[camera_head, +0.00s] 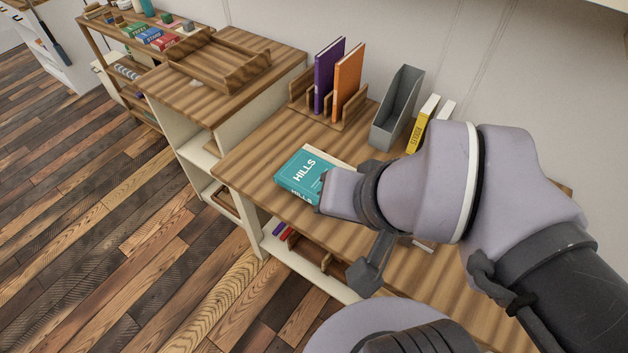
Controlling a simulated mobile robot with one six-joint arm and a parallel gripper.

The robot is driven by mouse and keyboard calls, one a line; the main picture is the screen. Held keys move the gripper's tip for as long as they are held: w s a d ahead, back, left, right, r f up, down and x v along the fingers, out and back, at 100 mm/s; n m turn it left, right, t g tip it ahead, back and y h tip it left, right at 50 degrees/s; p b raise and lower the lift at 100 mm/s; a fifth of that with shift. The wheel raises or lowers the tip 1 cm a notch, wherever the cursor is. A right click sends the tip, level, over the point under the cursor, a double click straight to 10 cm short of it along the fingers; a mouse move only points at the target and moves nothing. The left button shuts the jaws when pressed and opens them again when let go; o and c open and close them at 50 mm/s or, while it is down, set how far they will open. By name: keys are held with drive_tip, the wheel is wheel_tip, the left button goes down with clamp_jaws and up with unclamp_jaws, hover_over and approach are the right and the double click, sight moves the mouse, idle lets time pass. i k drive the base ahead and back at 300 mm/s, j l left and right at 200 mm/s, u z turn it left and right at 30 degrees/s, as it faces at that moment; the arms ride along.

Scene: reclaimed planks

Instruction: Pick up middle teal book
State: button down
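A teal book (302,172) with "HILLS" on its cover and spine lies flat on the striped wooden desk (262,138), near the front edge. Its right end is hidden behind my gripper (326,190). My gripper is at the right side of the teal book, close to it or touching it. My own wrist hides most of the fingers, so I cannot see whether they are open or shut.
A wooden rack (334,118) behind holds a purple book (328,76) and an orange book (348,82) upright. A grey file holder (397,110) and a yellow book (424,122) stand to its right. A wooden tray (216,62) sits on the left cabinet. The desk left of the teal book is clear.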

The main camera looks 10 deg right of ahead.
sight(301, 175)
drive_tip(key=z, duration=1.1)
drive_tip(key=i+j+z, duration=0.15)
drive_tip(key=j+z, duration=0.15)
drive_tip(key=j, duration=1.3)
drive_tip(key=j+z, duration=0.3)
drive_tip(key=j, duration=1.35)
drive_tip(key=k, duration=0.05)
